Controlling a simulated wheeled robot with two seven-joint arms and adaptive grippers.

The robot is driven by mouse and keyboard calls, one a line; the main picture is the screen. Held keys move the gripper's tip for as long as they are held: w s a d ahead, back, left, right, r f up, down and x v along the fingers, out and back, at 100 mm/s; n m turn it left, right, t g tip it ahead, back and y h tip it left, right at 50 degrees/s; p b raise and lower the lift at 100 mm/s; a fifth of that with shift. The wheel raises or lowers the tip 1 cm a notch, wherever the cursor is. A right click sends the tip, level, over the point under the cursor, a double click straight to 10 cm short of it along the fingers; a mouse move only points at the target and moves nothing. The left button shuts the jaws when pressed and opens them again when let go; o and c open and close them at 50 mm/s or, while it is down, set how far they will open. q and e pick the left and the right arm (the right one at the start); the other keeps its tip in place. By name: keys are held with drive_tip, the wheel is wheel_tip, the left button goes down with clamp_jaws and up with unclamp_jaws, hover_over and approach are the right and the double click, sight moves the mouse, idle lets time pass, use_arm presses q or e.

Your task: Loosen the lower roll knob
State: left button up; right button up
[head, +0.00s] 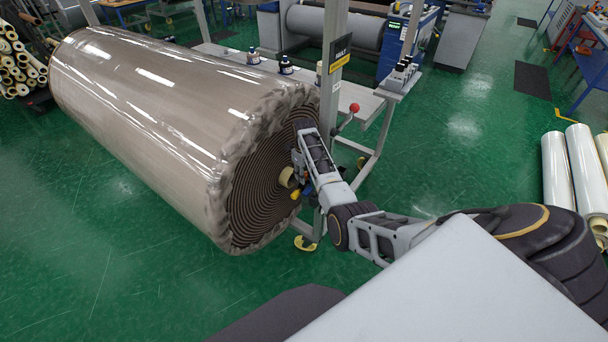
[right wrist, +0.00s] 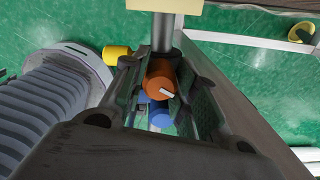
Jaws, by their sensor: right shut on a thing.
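My right gripper (head: 301,167) is at the end face of the large wrapped roll (head: 150,100), beside its core. In the right wrist view the gripper (right wrist: 163,78) is shut on an orange-brown knob (right wrist: 157,82) with a white mark, which sits between the fingers. A metal shaft (right wrist: 162,32) runs behind the knob. A blue part (right wrist: 159,113) shows just below it, between the fingers. A yellow part (right wrist: 117,53) stands left of the fingers and also shows in the head view (head: 295,195). The fingers partly hide the knob. My left gripper is out of view.
A post with a yellow-and-black sign (head: 340,52) stands just behind my right gripper. A red ball-ended lever (head: 354,107) sticks out nearby. A grey bench (head: 225,52) runs behind the roll. Green floor is clear at the front left.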

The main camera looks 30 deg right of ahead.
drive_tip(key=shift+r+n+p, duration=0.15)
drive_tip(key=shift+n+p, duration=1.3)
drive_tip(key=shift+n, duration=0.05)
drive_tip(key=shift+n+p, duration=0.9)
drive_tip(key=shift+n, duration=0.6)
drive_tip(key=o, duration=1)
drive_tip(key=shift+r, duration=5.9)
